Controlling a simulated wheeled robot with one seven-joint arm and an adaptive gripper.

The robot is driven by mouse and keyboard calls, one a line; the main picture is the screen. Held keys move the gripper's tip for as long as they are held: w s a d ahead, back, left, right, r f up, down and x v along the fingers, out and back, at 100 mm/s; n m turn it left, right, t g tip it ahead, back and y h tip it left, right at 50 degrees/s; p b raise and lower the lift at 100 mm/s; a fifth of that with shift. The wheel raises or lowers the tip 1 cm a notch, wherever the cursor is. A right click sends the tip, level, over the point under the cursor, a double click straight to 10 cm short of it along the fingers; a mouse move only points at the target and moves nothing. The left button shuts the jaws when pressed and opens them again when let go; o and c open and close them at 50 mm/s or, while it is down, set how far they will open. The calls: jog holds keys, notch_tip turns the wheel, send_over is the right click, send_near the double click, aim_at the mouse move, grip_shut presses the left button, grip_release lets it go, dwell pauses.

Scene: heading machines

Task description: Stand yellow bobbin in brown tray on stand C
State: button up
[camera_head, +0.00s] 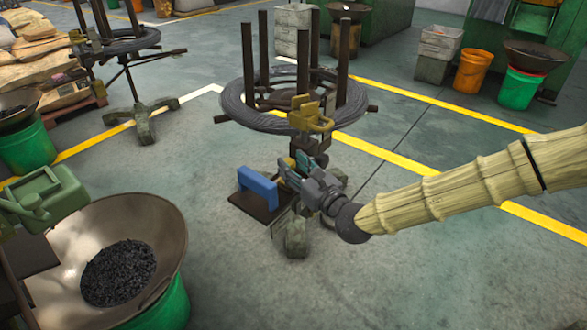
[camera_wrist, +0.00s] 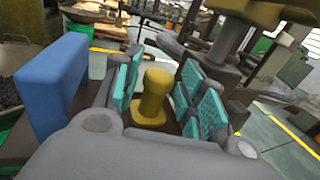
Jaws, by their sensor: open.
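The yellow bobbin (camera_wrist: 153,97) has a rounded top and a wider base. In the wrist view it is upright between the two teal-padded fingers of my gripper (camera_head: 303,171). The fingers are open, with a visible gap on each side of the bobbin. In the head view, a yellow part (camera_head: 299,158) shows just beyond the fingers, mostly hidden by them. A dark brown tray (camera_head: 247,206) lies low to the left of my gripper, with a blue block (camera_head: 258,187) standing on it. No stand letter is readable.
A ringed wire-coil stand (camera_head: 262,118) with tall posts is just behind my gripper, with a mustard-coloured fitting (camera_head: 310,117) at its front. A wide bowl (camera_head: 165,235) of dark pieces stands front left, beside a green machine part (camera_head: 50,195). Floor at lower centre is clear.

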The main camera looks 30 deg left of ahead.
jog(key=p+v, duration=0.2)
jog(key=v, duration=0.9)
jog(key=shift+d, duration=0.25)
jog(key=shift+f, duration=0.1)
jog(key=s+d+f+n+g+h, duration=0.1)
jog(key=s+d+f+n+g, duration=0.25)
jog(key=s+f, duration=0.35)
jog(key=s+d+f+n+g+h, duration=0.1)
jog(key=s+d+f+n+g, duration=0.15)
jog(key=s+f+g, duration=0.45)
jog(key=s+d+f+n+g+h, duration=0.3)
jog(key=s+d+f+n+h, duration=0.3)
jog(key=s+d+f, duration=0.55)
jog(key=s+d+f+n+h, duration=0.2)
jog(key=d+f+h, duration=0.15)
jog(key=d, duration=0.45)
jog(key=s+d+f+n+h, duration=0.2)
jog(key=d+f+h, duration=0.15)
jog(key=d, duration=0.45)
jog(key=w+d+f+n+t, duration=0.2)
jog(key=d+n+t, duration=0.1)
jog(key=d, duration=0.4)
jog(key=w+d+f+n+t+h, duration=0.1)
jog(key=w+d+f+n+t, duration=0.2)
jog(key=d, duration=0.4)
jog(key=shift+d+t, duration=0.15)
jog(key=shift+t, duration=0.2)
